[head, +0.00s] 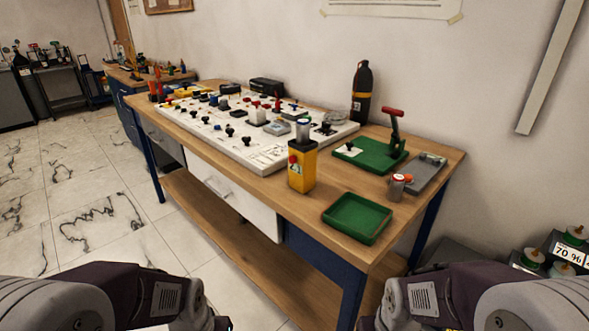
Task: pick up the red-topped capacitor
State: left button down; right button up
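A small grey cylinder with a red and white top, which looks like the red-topped capacitor (397,188), stands upright near the right end of the workbench. It is beside the near end of a grey tray (428,175) and behind a green tray (342,228). Nothing holds it. Only parts of my two arms show, at the bottom left and bottom right corners. Both are well short of the bench, and their grippers are out of view.
A yellow box (302,168) with a red button and a grey cylinder on top stands left of the green tray. Behind are a green base with a red-handled lever (395,130), a dark bottle (362,92) and a white board (262,153) crowded with parts. The workbench (270,203) has bare wood in front.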

aim_at(396, 185)
jog(key=i+j+z, duration=0.1)
jog(key=j+z, duration=0.25)
jog(key=j, duration=0.45)
jog(key=j+z, duration=0.35)
jog(key=j, duration=0.45)
jog(key=k+j+z, duration=0.15)
jog(key=j+z, duration=0.2)
jog(key=j, duration=0.4)
